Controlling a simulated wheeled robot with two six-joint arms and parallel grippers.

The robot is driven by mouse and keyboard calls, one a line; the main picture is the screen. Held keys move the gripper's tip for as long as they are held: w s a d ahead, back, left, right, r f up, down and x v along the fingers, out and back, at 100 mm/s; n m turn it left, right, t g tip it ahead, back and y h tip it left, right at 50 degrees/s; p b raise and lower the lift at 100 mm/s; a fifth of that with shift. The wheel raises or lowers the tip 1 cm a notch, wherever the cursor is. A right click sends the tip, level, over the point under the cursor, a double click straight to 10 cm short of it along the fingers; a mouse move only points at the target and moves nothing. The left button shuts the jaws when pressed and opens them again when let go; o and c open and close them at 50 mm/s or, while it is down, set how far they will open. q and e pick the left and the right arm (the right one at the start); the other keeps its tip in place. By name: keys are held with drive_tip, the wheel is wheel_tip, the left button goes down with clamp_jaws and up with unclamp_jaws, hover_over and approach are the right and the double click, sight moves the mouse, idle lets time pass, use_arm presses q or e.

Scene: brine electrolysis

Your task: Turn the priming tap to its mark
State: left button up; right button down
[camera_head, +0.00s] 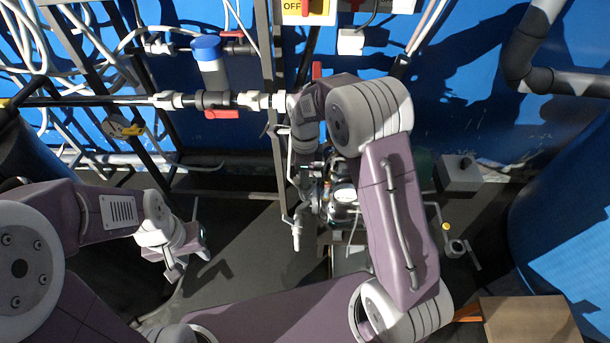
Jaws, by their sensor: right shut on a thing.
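My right arm reaches up over the pump fittings and folds back down. My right gripper (305,178) points down among small pipes and fittings left of the pump (342,196). It is shut on a small part there, which I take to be the priming tap. The tap and its mark are too small and too hidden by the gripper and arm to make out, so I cannot tell how far it is turned. My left gripper (190,262) hangs at the lower left above the dark floor. Its fingers are apart and empty, away from the fittings.
A horizontal pipe with a red-handled valve (222,114) and a blue-capped cylinder (212,62) are at the upper left. A metal frame post (266,60) stands left of my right wrist. A blue tank (560,210) and a cardboard-coloured box (528,320) are at right.

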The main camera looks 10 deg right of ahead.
drive_tip(key=shift+r+n+p, duration=0.25)
drive_tip(key=shift+n+p, duration=0.55)
drive_tip(key=shift+p, duration=0.3)
drive_tip(key=n+p, duration=0.2)
drive_tip(key=shift+n+p, duration=0.3)
drive_tip(key=shift+p, duration=0.1)
drive_tip(key=n+p, duration=0.3)
drive_tip(key=n, duration=0.1)
drive_tip(key=shift+n+p, duration=0.3)
drive_tip(key=n+p, duration=0.2)
drive_tip(key=n, duration=0.2)
drive_tip(key=shift+f+p, duration=0.1)
drive_tip(key=shift+p, duration=0.25)
drive_tip(key=shift+f+n+p, duration=0.1)
drive_tip(key=shift+n+p, duration=0.85)
drive_tip(key=shift+n, duration=1.55)
drive_tip(key=c, duration=1.5)
unclamp_jaws()
